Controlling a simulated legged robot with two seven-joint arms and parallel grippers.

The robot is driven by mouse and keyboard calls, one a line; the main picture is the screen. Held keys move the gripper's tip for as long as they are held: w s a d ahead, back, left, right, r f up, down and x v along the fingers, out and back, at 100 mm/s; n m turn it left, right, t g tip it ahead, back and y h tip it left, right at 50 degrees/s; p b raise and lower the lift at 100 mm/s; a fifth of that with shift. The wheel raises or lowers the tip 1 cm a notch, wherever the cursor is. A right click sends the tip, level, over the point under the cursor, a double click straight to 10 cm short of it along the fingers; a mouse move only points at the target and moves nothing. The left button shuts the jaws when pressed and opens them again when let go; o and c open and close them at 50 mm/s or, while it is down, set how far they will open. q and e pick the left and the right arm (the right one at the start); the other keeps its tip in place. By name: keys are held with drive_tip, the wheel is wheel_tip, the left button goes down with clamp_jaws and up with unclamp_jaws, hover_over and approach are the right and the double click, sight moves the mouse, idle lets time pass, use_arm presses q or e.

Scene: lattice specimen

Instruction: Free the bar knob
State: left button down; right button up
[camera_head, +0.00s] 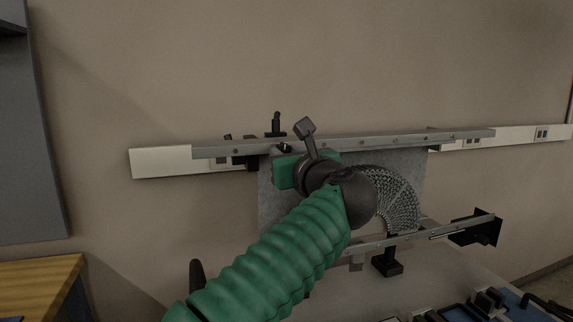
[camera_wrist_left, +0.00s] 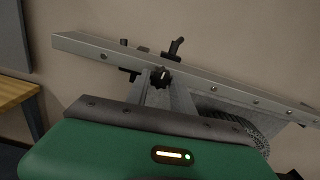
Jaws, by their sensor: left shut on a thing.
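The bar knob (camera_wrist_left: 160,77) is a small dark lobed knob on the front of a long grey metal bar (camera_wrist_left: 225,86). In the head view the upper bar (camera_head: 400,143) runs across, and the knob (camera_head: 285,148) is a small dark spot by it. My left gripper (camera_wrist_left: 162,84) reaches up to the knob, its two grey fingers on either side, shut on it. In the head view my left gripper (camera_head: 286,153) is mostly hidden behind its dark wrist. A curved grey lattice specimen (camera_head: 398,195) hangs below the bar, partly hidden by my wrist. My right gripper is not in view.
A black upright handle (camera_head: 276,123) stands behind the bar. A thinner lower bar (camera_head: 420,237) with a black end piece (camera_head: 478,229) crosses below the lattice. A black stand (camera_head: 387,263) is on the grey table. A wooden top (camera_head: 40,280) is at left.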

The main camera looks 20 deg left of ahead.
use_arm(q)
drive_tip(key=shift+d+f+n+b, duration=0.1)
drive_tip(key=shift+f+n+b, duration=0.2)
drive_tip(key=shift+n, duration=0.3)
drive_tip(key=shift+r, duration=0.15)
drive_tip(key=c, duration=1.1)
unclamp_jaws()
drive_tip(key=shift+w, duration=0.15)
drive_tip(key=shift+r, duration=0.1)
